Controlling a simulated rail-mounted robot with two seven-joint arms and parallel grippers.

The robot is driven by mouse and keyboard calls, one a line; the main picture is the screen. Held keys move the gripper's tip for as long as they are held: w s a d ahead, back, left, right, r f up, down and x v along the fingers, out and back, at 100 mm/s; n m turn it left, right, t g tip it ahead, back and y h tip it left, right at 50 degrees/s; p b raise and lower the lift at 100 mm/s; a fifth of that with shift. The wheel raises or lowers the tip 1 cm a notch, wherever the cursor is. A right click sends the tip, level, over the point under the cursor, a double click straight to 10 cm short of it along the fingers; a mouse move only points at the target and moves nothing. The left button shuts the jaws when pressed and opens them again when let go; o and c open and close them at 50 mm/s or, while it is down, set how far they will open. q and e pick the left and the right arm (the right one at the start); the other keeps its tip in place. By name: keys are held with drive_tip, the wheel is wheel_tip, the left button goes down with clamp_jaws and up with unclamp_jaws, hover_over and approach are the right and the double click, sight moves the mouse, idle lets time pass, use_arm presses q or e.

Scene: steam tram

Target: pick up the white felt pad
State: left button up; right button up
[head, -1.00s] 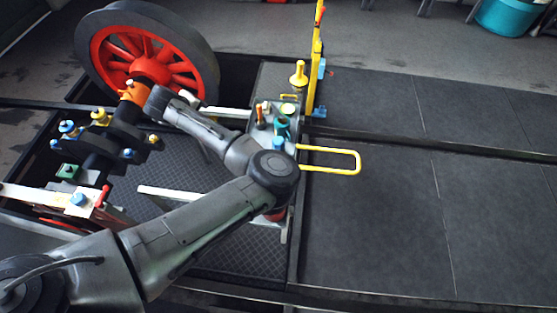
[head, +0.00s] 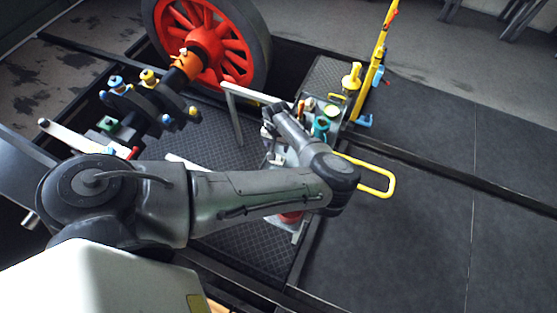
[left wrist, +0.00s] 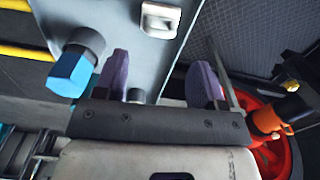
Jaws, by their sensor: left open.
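A small white block with a grey recess (left wrist: 160,18), which looks like the white felt pad, lies on a grey plate (left wrist: 118,25) at the top of the left wrist view. I cannot pick the pad out in the head view. My left gripper (left wrist: 160,82) is open, its two purple fingers apart with nothing held between them. The white block is beyond the fingertips, roughly in line with the gap. In the head view the left gripper (head: 270,122) is at the left side of the cluttered grey tray, partly hidden by my arm. My right gripper is not in view.
A blue hex-headed piece (left wrist: 70,74) stands close beside the left finger. A teal cup (head: 321,127), a yellow handle loop (head: 378,181) and a yellow post (head: 374,70) are near the tray. The red wheel (head: 207,45) is behind. Dark floor at right is clear.

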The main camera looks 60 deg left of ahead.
use_arm(q)
drive_tip(key=b, duration=0.1)
hover_over(278, 159)
drive_tip(key=f, duration=0.4)
drive_tip(key=shift+s+f, duration=0.15)
drive_tip(key=shift+s, duration=0.1)
drive_tip(key=shift+w+a+f+b, duration=0.1)
drive_tip(key=shift+f+b, duration=0.05)
drive_tip(key=shift+b, duration=0.15)
drive_tip(key=shift+f, duration=0.2)
wheel_tip(278, 159, down, 5)
drive_tip(key=b, duration=0.3)
drive_tip(key=shift+w+r+b, duration=0.1)
drive_tip(key=shift+r+b, duration=0.05)
drive_tip(key=shift+b, duration=0.25)
drive_tip(key=c, duration=0.6)
